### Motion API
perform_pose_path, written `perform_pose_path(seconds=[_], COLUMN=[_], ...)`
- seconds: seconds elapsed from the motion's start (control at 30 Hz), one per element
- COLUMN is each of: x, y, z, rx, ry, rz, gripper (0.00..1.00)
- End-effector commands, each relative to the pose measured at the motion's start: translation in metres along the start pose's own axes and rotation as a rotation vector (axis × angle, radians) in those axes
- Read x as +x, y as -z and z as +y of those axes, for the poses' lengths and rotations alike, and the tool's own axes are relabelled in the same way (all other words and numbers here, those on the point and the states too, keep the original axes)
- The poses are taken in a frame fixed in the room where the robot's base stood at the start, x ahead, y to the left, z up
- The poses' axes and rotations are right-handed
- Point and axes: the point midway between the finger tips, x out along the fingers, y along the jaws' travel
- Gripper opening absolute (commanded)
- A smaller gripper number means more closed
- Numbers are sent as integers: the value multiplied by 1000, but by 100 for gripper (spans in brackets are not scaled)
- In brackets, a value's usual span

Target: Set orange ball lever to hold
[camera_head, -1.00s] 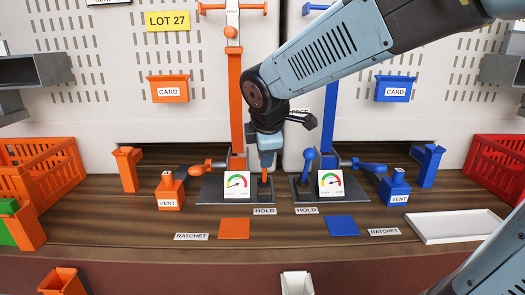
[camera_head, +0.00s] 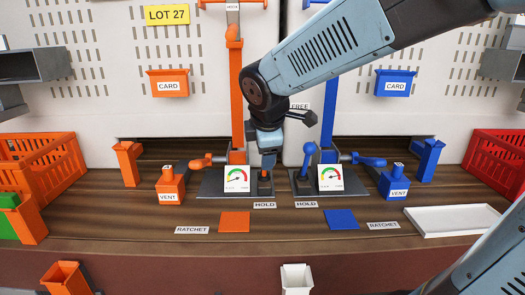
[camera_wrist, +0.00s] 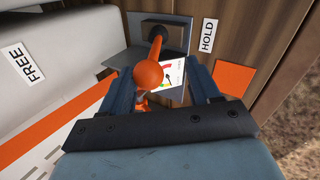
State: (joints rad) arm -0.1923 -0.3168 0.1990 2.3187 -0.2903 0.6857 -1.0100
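The orange ball lever (camera_wrist: 148,75) has a round orange knob on a stem rising from a dark slotted block on a grey plate. In the wrist view its knob shows between the two blue-grey fingers of my gripper (camera_wrist: 160,72). The fingers are apart, with a visible gap on the right side of the knob. A HOLD label (camera_wrist: 208,35) lies to the right of the lever and a FREE label (camera_wrist: 26,63) to the left. In the head view my gripper (camera_head: 267,160) points down over the lever and hides most of it.
The blue ball lever (camera_head: 309,150) stands close to the right of my gripper. Gauges (camera_head: 237,178) stand on both plates. Orange (camera_head: 234,221) and blue (camera_head: 342,219) squares lie in front. A white tray (camera_head: 460,222) is at the right.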

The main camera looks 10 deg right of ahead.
Motion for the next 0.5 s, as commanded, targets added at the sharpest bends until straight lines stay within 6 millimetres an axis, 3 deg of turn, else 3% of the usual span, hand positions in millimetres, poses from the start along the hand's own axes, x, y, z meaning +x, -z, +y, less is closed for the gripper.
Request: perform_pose_path(seconds=[0.27,0.5], x=[-3,-33], y=[-1,0], z=[1,2], rx=[1,2], ry=[-3,-8], rz=[0,2], gripper=[61,61])
